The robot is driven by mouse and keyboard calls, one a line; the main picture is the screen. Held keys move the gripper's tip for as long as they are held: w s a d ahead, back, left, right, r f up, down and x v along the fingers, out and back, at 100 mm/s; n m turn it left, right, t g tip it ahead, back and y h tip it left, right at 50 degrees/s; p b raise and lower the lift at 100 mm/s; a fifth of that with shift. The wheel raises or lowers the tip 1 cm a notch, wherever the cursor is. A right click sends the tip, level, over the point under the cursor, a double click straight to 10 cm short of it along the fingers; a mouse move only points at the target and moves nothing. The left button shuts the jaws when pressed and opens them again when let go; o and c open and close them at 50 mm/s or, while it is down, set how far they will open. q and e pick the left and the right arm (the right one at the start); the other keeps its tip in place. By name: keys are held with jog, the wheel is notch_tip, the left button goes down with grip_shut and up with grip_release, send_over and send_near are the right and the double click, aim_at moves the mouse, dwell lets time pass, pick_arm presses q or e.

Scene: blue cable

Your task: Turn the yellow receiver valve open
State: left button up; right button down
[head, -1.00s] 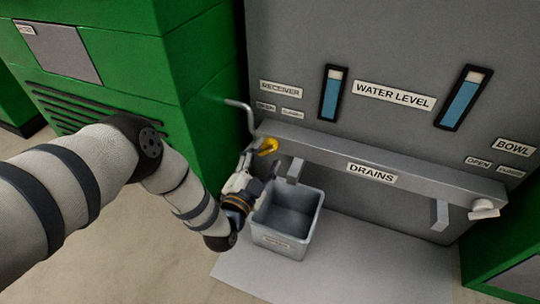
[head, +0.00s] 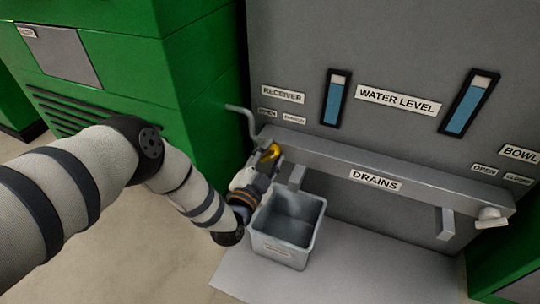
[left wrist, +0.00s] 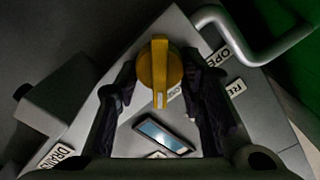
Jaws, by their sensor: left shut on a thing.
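The yellow receiver valve (head: 271,152) sits at the left end of the grey drain ledge (head: 400,170). My left gripper (head: 266,160) reaches it from below and is shut on it. In the left wrist view, the valve handle (left wrist: 160,72) stands between the two fingers of the left gripper (left wrist: 163,82), with a pale mark at its lower end. The RECEIVER label (head: 283,95) is on the panel above, with small OPEN (head: 267,112) and CLOSED (head: 294,119) labels under it. My right gripper is not in view.
A grey bin (head: 288,228) stands below the left drain spout (head: 297,177). A bent grey pipe (head: 243,118) is just left of the valve. A white valve (head: 491,217) is at the ledge's right end. A green cabinet (head: 190,90) stands left.

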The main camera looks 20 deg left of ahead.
pick_arm(q)
jog(key=n+p, duration=0.1)
jog(key=n, duration=0.3)
jog(key=shift+a+r, duration=0.1)
jog(key=n, duration=0.4)
jog(key=shift+a+n, duration=0.15)
jog(key=shift+n, duration=0.25)
jog(key=n, duration=0.4)
jog(key=shift+a, duration=0.15)
jog(key=shift+n, duration=2.5)
jog(key=o, duration=1.1)
